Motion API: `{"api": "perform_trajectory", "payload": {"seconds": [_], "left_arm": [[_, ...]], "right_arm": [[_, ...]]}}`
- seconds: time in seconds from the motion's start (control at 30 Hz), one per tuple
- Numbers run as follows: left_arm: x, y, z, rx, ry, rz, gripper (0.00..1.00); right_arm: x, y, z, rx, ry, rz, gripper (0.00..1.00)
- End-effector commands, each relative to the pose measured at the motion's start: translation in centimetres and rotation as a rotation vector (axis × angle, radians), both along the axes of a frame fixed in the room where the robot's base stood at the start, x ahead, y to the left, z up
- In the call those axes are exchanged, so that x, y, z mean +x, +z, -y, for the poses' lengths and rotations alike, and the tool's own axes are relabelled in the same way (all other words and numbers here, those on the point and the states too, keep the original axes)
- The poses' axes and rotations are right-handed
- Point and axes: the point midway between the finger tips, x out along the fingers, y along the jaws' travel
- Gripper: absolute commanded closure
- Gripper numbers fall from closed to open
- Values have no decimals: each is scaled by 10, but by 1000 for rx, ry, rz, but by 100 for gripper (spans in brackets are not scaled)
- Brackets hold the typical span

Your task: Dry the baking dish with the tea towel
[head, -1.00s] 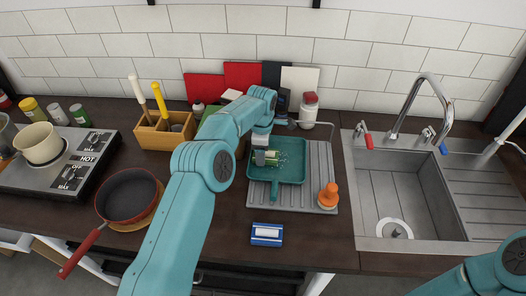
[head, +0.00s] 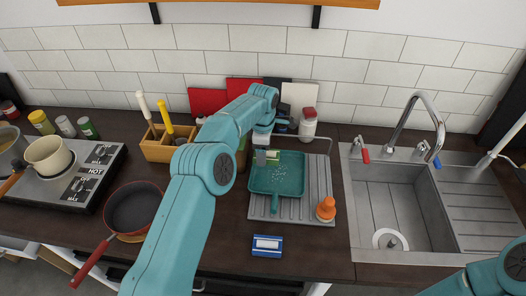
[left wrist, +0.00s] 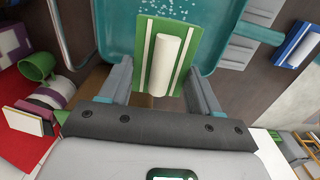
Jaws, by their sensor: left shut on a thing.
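The baking dish (head: 290,188) is a teal square pan with a short handle toward me. It lies on the grey ridged draining board, with white specks, like droplets, on its inside. It also shows in the left wrist view (left wrist: 115,20). The tea towel (head: 271,155) is a small green folded cloth with white stripes, clear in the left wrist view (left wrist: 180,28). My left gripper (head: 266,157) is shut on it, at the dish's back left part. I cannot tell whether the towel touches the dish. My right arm shows at bottom right; its gripper is out of view.
An orange-handled brush (head: 326,209) stands on the draining board (head: 317,180), right of the dish. A blue and white sponge-like block (head: 267,245) lies in front. The sink (head: 395,215) is to the right, a frying pan (head: 132,207) and hob (head: 75,190) to the left.

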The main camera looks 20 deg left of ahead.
Motion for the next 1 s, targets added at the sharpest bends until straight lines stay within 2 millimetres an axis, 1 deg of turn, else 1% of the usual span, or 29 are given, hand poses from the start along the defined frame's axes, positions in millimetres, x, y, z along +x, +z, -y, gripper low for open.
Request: {"api": "perform_trajectory", "payload": {"seconds": [0.17, 0.2, 0.27, 0.3, 0.47, 0.57, 0.77, 1.0], "left_arm": [[0, 0, 0, 0, 0, 0, 71], [0, 0, 0, 0, 0, 0, 47], [0, 0, 0, 0, 0, 0, 67], [0, 0, 0, 0, 0, 0, 71], [0, -2, 1, 0, 0, 0, 71], [0, -7, 2, 0, -1, 0, 71], [0, -24, 8, 0, -1, 1, 71], [0, -51, 19, 1, -2, 1, 71]], "right_arm": [[0, 0, 0, 0, 0, 0, 57], [0, 0, 0, 0, 0, 0, 57], [0, 0, 0, 0, 0, 0, 57], [0, 0, 0, 0, 0, 0, 57], [0, -1, 0, 0, 0, 0, 57], [0, -5, 0, 0, 0, 0, 57], [0, -17, 0, 0, 0, 0, 57], [0, -36, 0, 0, 0, 0, 57]]}}
